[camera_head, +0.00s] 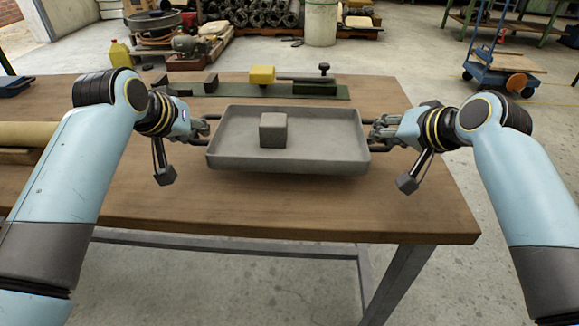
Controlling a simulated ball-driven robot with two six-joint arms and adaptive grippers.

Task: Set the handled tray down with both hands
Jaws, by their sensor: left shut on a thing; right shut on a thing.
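A grey handled tray (320,157) is over the wooden table (420,205), level, with a handle at each end. I cannot tell for certain whether its underside touches the table. A small grey cube (273,130) sits in the tray, left of its middle. My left gripper (206,130) is shut on the tray's left handle. My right gripper (376,133) is shut on the tray's right handle. The fingers partly hide both handles.
Behind the tray, a green strip (225,91) carries a yellow block (262,75) and dark metal fittings. A tan roll (25,134) lies at the table's left. The front of the tabletop is clear. A blue cart (500,72) stands on the floor at right.

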